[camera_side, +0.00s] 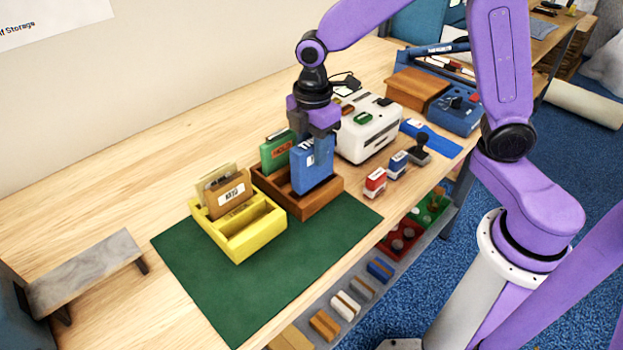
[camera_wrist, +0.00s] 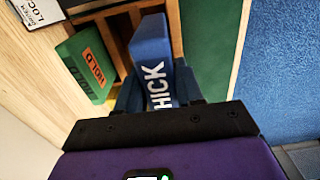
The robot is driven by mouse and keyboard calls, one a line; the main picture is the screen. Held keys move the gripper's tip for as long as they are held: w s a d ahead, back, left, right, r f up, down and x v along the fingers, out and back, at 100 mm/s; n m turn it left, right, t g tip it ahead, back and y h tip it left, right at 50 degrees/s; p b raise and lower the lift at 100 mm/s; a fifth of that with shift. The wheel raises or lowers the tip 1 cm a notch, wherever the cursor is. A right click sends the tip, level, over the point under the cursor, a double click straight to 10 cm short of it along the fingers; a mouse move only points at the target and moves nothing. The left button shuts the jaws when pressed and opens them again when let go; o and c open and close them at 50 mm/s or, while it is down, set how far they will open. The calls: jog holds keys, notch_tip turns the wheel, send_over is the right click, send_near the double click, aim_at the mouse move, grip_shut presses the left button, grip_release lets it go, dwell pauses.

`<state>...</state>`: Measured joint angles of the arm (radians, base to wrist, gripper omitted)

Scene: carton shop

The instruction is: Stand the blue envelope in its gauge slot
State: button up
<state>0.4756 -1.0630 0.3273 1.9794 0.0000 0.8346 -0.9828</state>
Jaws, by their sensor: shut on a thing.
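The blue envelope (camera_side: 311,172), a thick upright block, is in my gripper (camera_side: 320,148). In the wrist view the blue envelope (camera_wrist: 152,48) reads "HICK" and sits between the two fingers. The brown wooden rack (camera_side: 318,205) is directly under it. The envelope's lower end is at or inside the rack's right-hand part; I cannot tell whether it touches the bottom. A green card block (camera_side: 273,157) marked "HOLD" stands in the rack's left rear part. It shows left of the envelope in the wrist view (camera_wrist: 84,68).
A yellow divided box (camera_side: 245,240) with a brown labelled envelope (camera_side: 228,194) stands to the left of the rack on a green mat (camera_side: 310,262). A white machine (camera_side: 368,132) stands behind right. Red and blue stamps (camera_side: 376,183) are at right. The mat's front is clear.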

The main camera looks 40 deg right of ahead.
dwell(0.3)
jog(key=shift+w+a+r, duration=0.1)
jog(key=shift+w+a, duration=0.15)
jog(key=shift+a, duration=2.4)
jog(key=shift+w+a+r, duration=0.15)
jog(key=shift+w+a, duration=0.15)
jog(key=shift+a, duration=2.4)
jog(key=shift+w+a+r, duration=0.1)
jog(key=shift+w+a, duration=0.15)
jog(key=shift+a, duration=2.4)
jog(key=shift+f, duration=2.2)
jog(key=o, duration=1.1)
jog(key=shift+c, duration=0.2)
jog(key=shift+r, duration=0.1)
jog(key=shift+r, duration=2.9)
